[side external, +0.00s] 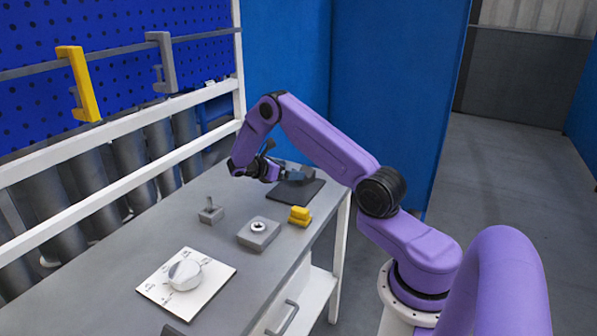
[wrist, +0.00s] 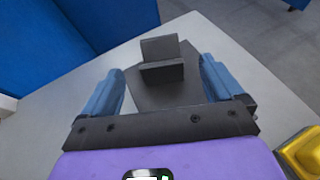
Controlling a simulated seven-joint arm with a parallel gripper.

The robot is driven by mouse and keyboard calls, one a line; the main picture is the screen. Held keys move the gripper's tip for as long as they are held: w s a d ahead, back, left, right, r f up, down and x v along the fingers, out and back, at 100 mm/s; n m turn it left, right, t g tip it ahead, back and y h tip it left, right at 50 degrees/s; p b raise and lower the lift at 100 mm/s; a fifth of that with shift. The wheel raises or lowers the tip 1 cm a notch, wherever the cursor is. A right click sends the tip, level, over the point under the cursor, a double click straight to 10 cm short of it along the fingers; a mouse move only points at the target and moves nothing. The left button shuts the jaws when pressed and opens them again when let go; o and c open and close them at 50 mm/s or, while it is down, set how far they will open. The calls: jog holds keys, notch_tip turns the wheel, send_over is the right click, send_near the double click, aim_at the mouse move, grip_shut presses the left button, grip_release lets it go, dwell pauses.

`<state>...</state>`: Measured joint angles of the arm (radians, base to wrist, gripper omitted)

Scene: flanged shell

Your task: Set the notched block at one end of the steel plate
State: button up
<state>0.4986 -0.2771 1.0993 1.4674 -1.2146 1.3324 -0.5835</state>
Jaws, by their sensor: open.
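A dark grey stepped block (wrist: 162,62), which looks like the notched block, has an upright back part and a lower front part. It sits toward the far end of a dark flat plate (wrist: 160,98), apparently the steel plate. In the side view, the plate (side external: 300,194) lies at the table's far end, and the block is partly hidden by my gripper (side external: 284,175). In the wrist view, my gripper (wrist: 161,70) is open, with its blue fingers either side of the plate and the block beyond and between them. Nothing is held. I cannot tell its exact height.
A yellow stepped piece (side external: 300,216) sits near the table's front edge. Beside it are a grey block with a round socket (side external: 258,233) and a small block with a pin (side external: 210,214). A white board (side external: 158,289) carries a white rounded part. Blue partitions (side external: 385,90) stand behind.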

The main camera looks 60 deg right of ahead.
jog(key=v, duration=0.3)
jog(key=s+a+r+t+y, duration=0.2)
jog(key=s+a+r, duration=0.15)
jog(key=a, duration=0.85)
jog(key=s+a+r+t+y, duration=0.25)
jog(key=a+r, duration=0.25)
jog(key=a, duration=0.6)
jog(key=s+a+r+y, duration=0.1)
jog(key=s+a, duration=0.3)
jog(key=s, duration=0.4)
jog(key=s+a+r+y, duration=0.1)
jog(key=s+a+y, duration=0.3)
jog(key=s, duration=0.5)
jog(key=s+a+r+m+y, duration=0.1)
jog(key=s+a+y, duration=0.2)
jog(key=s, duration=0.6)
jog(key=shift+s+a+r+t, duration=0.2)
jog(key=shift+a+t, duration=0.15)
jog(key=shift+a, duration=0.5)
